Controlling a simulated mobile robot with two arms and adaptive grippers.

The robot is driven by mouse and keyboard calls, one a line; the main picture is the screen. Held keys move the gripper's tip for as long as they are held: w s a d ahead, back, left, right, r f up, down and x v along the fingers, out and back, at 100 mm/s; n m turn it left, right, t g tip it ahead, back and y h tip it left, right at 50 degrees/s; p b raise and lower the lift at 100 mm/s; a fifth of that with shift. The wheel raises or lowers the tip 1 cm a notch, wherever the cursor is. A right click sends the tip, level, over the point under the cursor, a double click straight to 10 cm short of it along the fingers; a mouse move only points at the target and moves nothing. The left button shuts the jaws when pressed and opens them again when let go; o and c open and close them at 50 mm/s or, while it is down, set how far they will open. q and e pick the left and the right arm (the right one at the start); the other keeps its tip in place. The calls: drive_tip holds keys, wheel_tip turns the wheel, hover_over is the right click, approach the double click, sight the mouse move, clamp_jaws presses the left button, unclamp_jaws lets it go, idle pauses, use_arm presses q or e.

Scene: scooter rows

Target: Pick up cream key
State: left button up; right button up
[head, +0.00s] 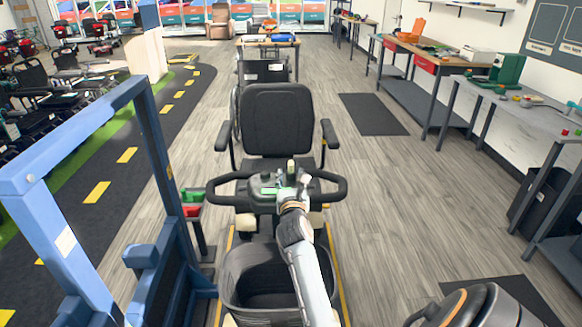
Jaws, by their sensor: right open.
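A mobility scooter stands in front of me, with a black seat (278,118) and a dark tiller with a looped handlebar (335,190). A small upright cream piece (291,167), which looks like the cream key, shows at the tiller's console, beside a green patch (268,190). My right gripper (299,183) is over the console, open, close to the cream piece. At this size I cannot tell whether they touch. The gripper and wrist hide part of the console. My left gripper is not in view.
A black basket (265,285) hangs at the scooter's front. Workbenches (520,100) line the right wall. Wooden floor is free right of the scooter.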

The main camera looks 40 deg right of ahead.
sight(290, 166)
drive_tip(key=x, duration=0.4)
drive_tip(key=shift+w+d, duration=0.25)
drive_tip(key=shift+w, duration=0.05)
drive_tip(key=shift+w+d, duration=0.45)
drive_tip(key=shift+x, duration=2.35)
drive_tip(key=shift+s+d, duration=0.1)
clamp_jaws()
